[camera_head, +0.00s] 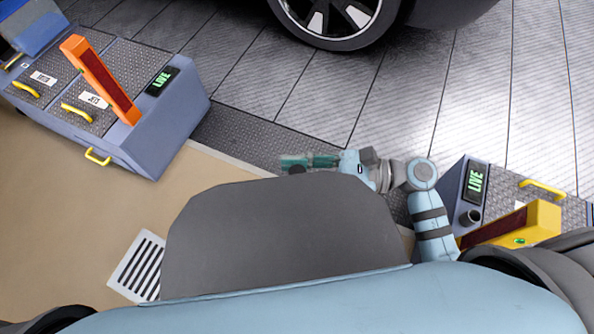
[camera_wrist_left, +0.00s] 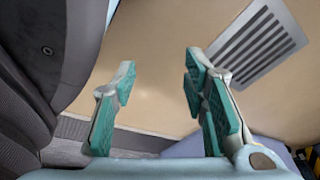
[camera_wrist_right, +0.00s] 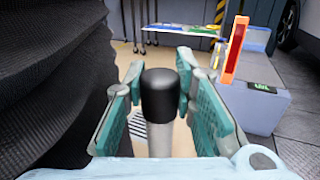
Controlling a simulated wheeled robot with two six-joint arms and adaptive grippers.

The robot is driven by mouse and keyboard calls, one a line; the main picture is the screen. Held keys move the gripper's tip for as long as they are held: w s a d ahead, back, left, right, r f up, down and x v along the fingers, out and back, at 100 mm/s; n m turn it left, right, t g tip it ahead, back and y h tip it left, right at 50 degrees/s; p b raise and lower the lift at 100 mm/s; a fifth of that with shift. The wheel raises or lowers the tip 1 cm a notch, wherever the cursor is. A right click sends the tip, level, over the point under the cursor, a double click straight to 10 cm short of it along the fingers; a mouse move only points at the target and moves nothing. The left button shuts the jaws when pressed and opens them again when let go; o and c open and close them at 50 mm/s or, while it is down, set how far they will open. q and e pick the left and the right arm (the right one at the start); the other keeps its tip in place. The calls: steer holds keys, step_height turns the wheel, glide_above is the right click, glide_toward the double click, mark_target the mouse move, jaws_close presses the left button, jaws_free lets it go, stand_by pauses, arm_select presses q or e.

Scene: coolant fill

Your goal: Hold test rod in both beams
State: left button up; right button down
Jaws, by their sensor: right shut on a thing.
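My right gripper (camera_head: 305,162) is shut on the test rod, a grey rod with a black cap (camera_wrist_right: 158,93). The rod stands between the teal finger pads in the right wrist view; only its dark end (camera_head: 296,170) shows in the head view. My left gripper (camera_wrist_left: 160,85) is open and empty over the tan floor; it is not in the head view. An orange post (camera_head: 100,80) with a dark red strip stands on the left cabinet; it also shows in the right wrist view (camera_wrist_right: 235,48). A yellow post (camera_head: 515,225) with a dark red strip is on the right cabinet. I see no beam lines.
The left cabinet (camera_head: 165,130) has yellow handles and a green LIVE display (camera_head: 162,81). The right cabinet has another LIVE display (camera_head: 475,181) and a dark round cup (camera_head: 470,217). A car wheel (camera_head: 327,20) is at the back. A floor grate (camera_head: 138,267) lies at left.

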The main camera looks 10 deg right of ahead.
arm_select(q)
steer(key=shift+t, duration=0.4)
steer(key=shift+w+d+r+b, duration=0.15)
steer(key=shift+w+d+b, duration=0.15)
steer(key=shift+w+b, duration=0.4)
steer(key=shift+w+d+r+b, duration=0.15)
steer(key=shift+w+d+b, duration=0.25)
steer(key=shift+w, duration=0.55)
steer(key=shift+w+d+r+b, duration=0.2)
steer(key=shift+w+b, duration=0.4)
steer(key=shift+w, duration=0.25)
arm_select(e)
steer(key=w+d, duration=0.6)
steer(key=w, duration=0.4)
steer(key=shift+d, duration=0.25)
